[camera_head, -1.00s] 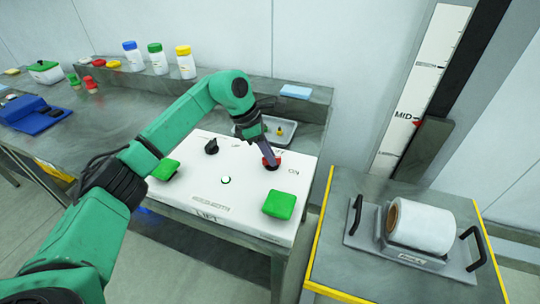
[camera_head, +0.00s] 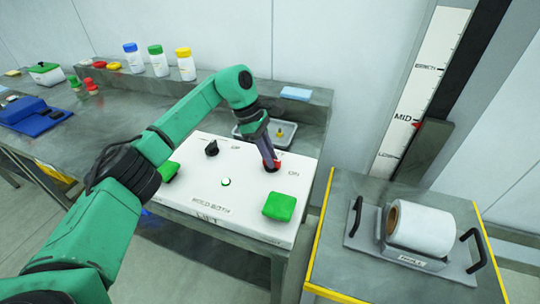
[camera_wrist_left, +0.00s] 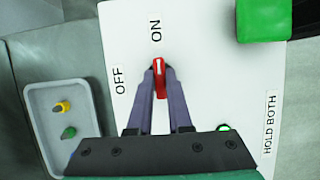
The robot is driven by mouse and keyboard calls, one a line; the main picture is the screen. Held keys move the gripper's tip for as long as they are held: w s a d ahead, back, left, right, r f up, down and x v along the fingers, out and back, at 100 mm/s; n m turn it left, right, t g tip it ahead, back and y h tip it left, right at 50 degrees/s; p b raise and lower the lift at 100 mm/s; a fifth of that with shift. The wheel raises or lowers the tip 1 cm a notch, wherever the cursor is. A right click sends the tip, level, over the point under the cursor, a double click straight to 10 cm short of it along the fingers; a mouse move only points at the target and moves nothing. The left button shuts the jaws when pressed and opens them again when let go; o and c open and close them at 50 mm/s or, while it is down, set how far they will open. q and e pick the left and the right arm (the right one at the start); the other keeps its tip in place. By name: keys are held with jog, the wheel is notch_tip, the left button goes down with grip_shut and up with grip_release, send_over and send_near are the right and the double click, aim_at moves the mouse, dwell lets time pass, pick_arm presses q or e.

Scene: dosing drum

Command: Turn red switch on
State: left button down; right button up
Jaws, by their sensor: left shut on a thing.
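The red switch (camera_head: 272,165) is a knob on the right part of the white panel (camera_head: 235,160). My left gripper (camera_head: 269,161) reaches down to it from above and is shut on it. In the left wrist view, the red switch (camera_wrist_left: 160,78) sits between the two fingertips (camera_wrist_left: 160,70). Its white mark points up towards the printed ON label (camera_wrist_left: 155,30). The OFF label (camera_wrist_left: 119,80) is to its left in that view. The lower part of the knob is partly hidden by the fingers in the head view. My right gripper is not in view.
The panel also bears a black knob (camera_head: 211,148), a lit green-white lamp (camera_head: 226,182) and green pads, one at the right (camera_head: 279,206). A small tray (camera_head: 287,127) stands behind.

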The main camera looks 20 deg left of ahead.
pick_arm(q)
jog(key=shift+w+r, duration=0.1)
jog(key=shift+r, duration=0.1)
jog(key=c, duration=0.9)
grip_release()
jog(key=shift+o, duration=0.3)
jog(key=shift+f, duration=0.1)
jog(key=v, duration=1.4)
jog(key=shift+a+r, duration=0.25)
